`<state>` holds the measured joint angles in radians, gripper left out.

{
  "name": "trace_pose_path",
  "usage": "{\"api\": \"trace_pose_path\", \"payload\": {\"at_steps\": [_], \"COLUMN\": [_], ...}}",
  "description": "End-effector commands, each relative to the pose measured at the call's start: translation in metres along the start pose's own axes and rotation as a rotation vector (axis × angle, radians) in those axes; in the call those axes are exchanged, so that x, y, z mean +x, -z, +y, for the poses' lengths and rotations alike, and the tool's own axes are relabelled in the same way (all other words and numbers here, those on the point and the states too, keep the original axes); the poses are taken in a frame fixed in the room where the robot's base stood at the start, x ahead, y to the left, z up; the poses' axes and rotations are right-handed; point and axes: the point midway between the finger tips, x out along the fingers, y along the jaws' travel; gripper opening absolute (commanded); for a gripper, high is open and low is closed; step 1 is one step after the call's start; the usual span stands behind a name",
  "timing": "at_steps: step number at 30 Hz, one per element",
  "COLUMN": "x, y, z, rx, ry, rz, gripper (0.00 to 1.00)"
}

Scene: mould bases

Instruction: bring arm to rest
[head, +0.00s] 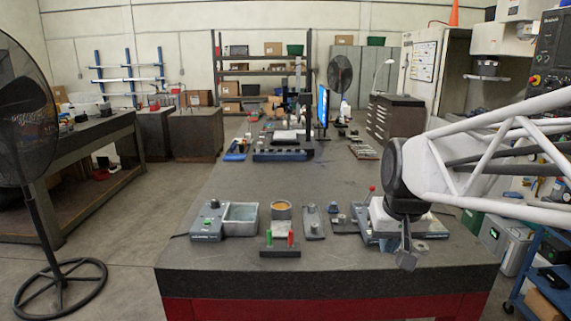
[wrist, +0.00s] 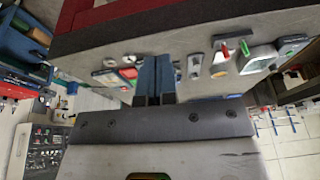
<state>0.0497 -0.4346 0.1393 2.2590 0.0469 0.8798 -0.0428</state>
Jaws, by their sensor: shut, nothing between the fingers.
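My gripper (head: 407,258) hangs from my white arm at the right of the head view, over the front right part of the grey workbench (head: 330,278). Its fingers also show in the wrist view (wrist: 155,78), side by side and shut with nothing between them. A white-topped device lies partly hidden behind my gripper in the head view. I cannot tell exactly how far above the bench the fingertips are.
On the bench stand a grey open bin (head: 240,219), a round container with orange contents (head: 281,209), and a block with green and red pegs (head: 280,250). A monitor (head: 323,105) stands farther back. A blue cart (head: 545,275) is at right.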

Motion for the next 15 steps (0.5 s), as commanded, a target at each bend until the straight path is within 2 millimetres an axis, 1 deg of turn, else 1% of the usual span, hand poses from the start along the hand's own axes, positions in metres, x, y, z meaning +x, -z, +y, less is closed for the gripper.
{"api": "trace_pose_path", "payload": {"at_steps": [1, 3, 9, 12, 15], "x": [-0.001, 0.0, 0.005, 0.009, 0.012], "y": [-0.018, -0.041, -0.106, -0.132, -0.152], "z": [-0.002, -0.003, -0.006, -0.006, -0.006], "rx": [-0.003, -0.004, -0.011, -0.013, -0.014], "ry": [-0.002, -0.007, -0.019, -0.025, -0.029], "rz": [-0.005, -0.015, -0.039, -0.05, -0.058], "gripper": [0.0, 0.0, 0.0, 0.0, 0.0]}}
